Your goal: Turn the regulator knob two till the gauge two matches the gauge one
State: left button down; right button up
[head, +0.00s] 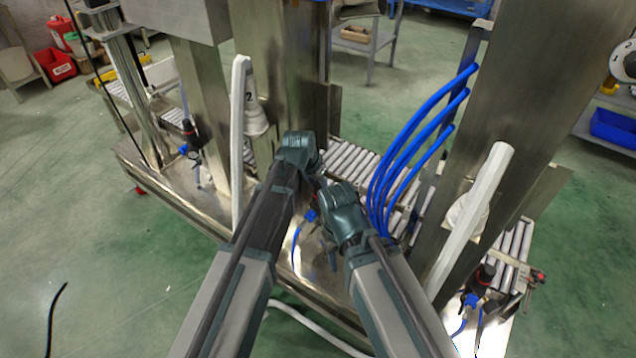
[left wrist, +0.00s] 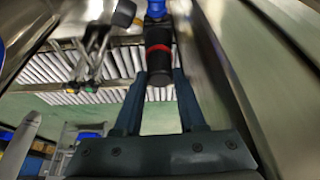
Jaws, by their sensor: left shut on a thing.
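My left gripper (left wrist: 160,88) is shut on a black knob with a red ring (left wrist: 158,62), one finger on each side of it. A blue fitting (left wrist: 156,9) is beyond the knob. In the head view my left gripper (head: 318,186) is mostly hidden by the wrists, near a blue fitting (head: 310,215) in the middle of the steel frame. My right arm reaches close beside it, and its fingers are hidden.
A roller conveyor (head: 350,160) runs through the steel frame. Blue hoses (head: 408,140) hang close to the right of my arms. A white lance marked 2 (head: 239,150) stands left, another white lance (head: 475,210) right. Similar black regulators stand left (head: 188,130) and right (head: 487,274).

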dwell(0.3)
pick_arm(q)
jog(key=shift+c, duration=2.4)
grip_release()
jog(key=shift+r, duration=0.1)
jog(key=p+v, duration=1.2)
jog(key=v, duration=0.1)
jog(key=shift+a+r+p, duration=0.25)
jog(key=shift+a+p, duration=0.05)
jog(key=shift+p, duration=0.1)
jog(key=shift+s, duration=0.1)
